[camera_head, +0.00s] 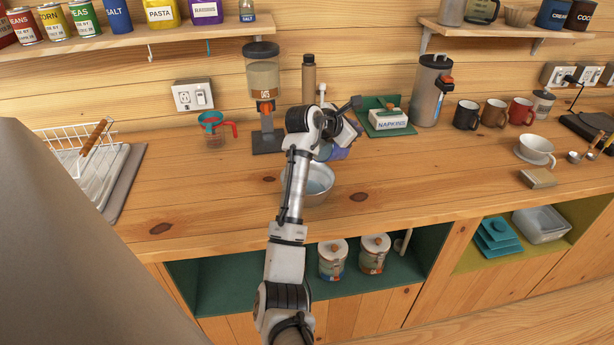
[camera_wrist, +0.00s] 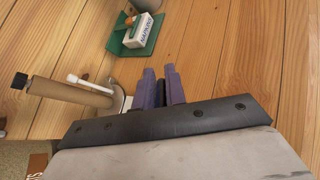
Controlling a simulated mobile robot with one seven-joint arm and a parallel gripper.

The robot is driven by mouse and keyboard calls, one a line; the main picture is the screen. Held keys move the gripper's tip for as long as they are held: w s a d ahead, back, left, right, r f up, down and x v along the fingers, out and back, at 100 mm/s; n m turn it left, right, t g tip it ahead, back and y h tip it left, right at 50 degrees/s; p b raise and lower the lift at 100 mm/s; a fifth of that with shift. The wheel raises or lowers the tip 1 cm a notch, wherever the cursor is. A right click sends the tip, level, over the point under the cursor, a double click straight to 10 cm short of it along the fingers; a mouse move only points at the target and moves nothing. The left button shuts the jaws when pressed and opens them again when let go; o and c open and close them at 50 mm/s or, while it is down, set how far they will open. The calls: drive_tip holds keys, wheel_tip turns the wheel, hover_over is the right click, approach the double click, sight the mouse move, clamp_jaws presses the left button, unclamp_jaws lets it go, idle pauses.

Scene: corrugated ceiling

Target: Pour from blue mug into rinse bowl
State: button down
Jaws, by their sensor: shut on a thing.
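The rinse bowl (camera_head: 320,184), pale and round, stands on the wooden counter, partly hidden behind my arm. My gripper (camera_head: 341,153) is above and just behind the bowl, its tips pointing to the right. In the wrist view my gripper (camera_wrist: 161,74) shows two purple fingers close together with a dark piece between them, shut on it. The blue mug is mostly hidden; a bluish patch (camera_head: 324,151) beside the fingers, over the bowl, may be part of it. I cannot make out its tilt or any liquid.
A napkin box (camera_head: 388,119) sits on a green holder to the right. The counter left of the bowl is clear.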

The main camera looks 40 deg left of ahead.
drive_tip(key=shift+s+r+t+b, duration=0.3)
drive_tip(key=shift+r+t+b, duration=0.1)
drive_tip(key=shift+b, duration=0.15)
drive_tip(key=shift+s+r+t+b, duration=0.25)
drive_tip(key=shift+t+b, duration=0.15)
drive_tip(key=shift+b, duration=0.7)
drive_tip(key=shift+s+a, duration=0.1)
drive_tip(key=shift+r, duration=0.1)
drive_tip(key=shift+s+r+t, duration=0.25)
drive_tip(key=shift+s+t, duration=0.05)
drive_tip(key=shift+s, duration=0.2)
